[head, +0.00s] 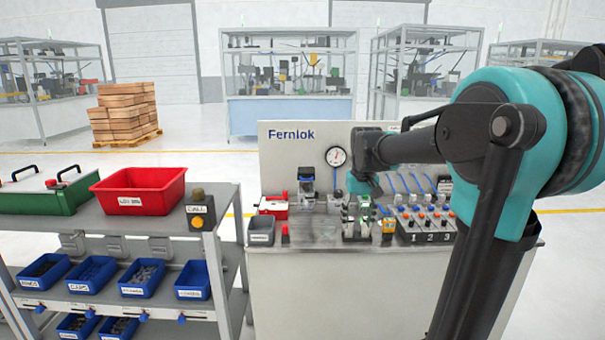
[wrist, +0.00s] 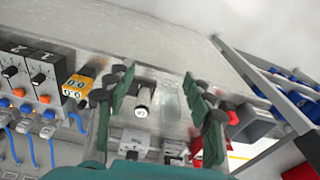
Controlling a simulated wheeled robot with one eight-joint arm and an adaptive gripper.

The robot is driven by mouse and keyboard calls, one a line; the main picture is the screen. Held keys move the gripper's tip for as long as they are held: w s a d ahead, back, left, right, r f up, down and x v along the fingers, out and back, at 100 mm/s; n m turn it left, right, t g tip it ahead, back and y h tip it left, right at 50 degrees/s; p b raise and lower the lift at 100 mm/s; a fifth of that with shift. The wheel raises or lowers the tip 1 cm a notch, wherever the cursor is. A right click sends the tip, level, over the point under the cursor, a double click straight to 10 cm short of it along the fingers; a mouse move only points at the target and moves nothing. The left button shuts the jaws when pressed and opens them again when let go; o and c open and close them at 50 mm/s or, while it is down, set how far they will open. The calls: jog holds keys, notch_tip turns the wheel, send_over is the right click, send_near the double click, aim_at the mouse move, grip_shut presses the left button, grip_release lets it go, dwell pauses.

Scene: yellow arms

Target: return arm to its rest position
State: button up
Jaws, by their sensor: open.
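My arm reaches over the grey workbench (head: 290,262) in the head view. My gripper (head: 357,211) points down over the bench, in front of the Fernlok panel (head: 290,155). In the wrist view my gripper (wrist: 160,98) has its two green fingers spread wide apart. A small white cylinder (wrist: 143,101) with a dark label shows between the fingers, on the bench side. No finger is seen closed on it. Whether any finger touches the fixture around it, I cannot tell.
A yellow counter box (head: 388,222) and a numbered switch box (head: 425,225) stand right of the gripper. A shelf cart holds a red bin (head: 138,190) and call box (head: 200,210). Space above the bench looks clear.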

jog(key=s+d+f+m+t, duration=0.1)
jog(key=s+d+f+t, duration=0.1)
jog(key=s+f, duration=1.6)
jog(key=shift+s+d+f+t, duration=0.35)
jog(key=shift+s+t, duration=0.25)
jog(key=shift+s, duration=0.5)
dwell(0.8)
